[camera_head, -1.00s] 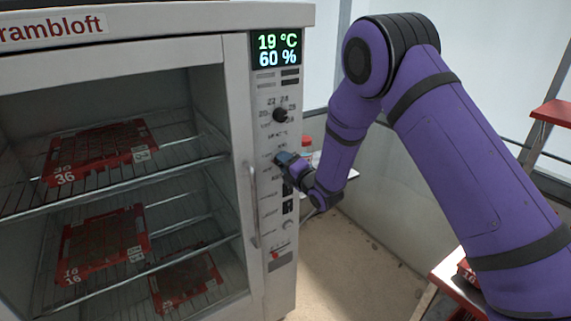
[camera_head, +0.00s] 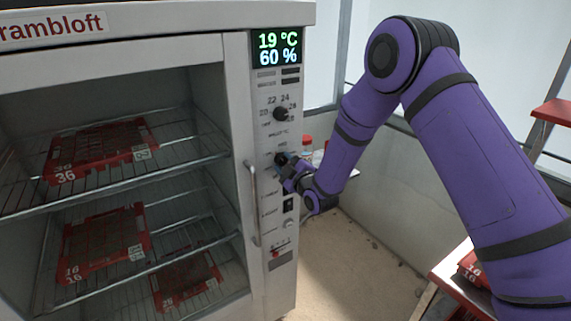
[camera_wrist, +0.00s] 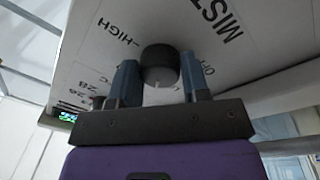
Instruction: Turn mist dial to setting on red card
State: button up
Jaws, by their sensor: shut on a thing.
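The mist dial (camera_wrist: 160,62) is a black round knob on the white control panel, under the word MIST in the wrist view. The panel around it reads HIGH on one side and part of OFF on the other. A small pale mark shows on the knob's near edge; the setting it points to is unclear. My gripper (camera_wrist: 160,83) has one blue-grey finger on each side of the knob and is shut on it. In the head view my gripper (camera_head: 284,160) is at the panel and hides most of the dial. I cannot make out a red card.
The cabinet's display (camera_head: 278,48) reads 19 °C and 60 %. The door handle (camera_head: 253,204) stands close to the left. Red trays (camera_head: 139,152) lie on the wire shelves.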

jog(key=m+h, duration=0.1)
jog(key=m, duration=1.1)
jog(key=shift+s+a+h, duration=0.1)
jog(key=shift+h, duration=0.3)
jog(key=m, duration=0.3)
jog(key=shift+m, duration=0.3)
jog(key=m, duration=0.4)
jog(key=shift+a+m+h, duration=0.1)
jog(key=shift+m+h, duration=0.2)
jog(key=shift+s+r+m+g, duration=0.1)
jog(key=shift+m+g, duration=0.3)
jog(key=shift+m, duration=1.5)
jog(key=o, duration=0.9)
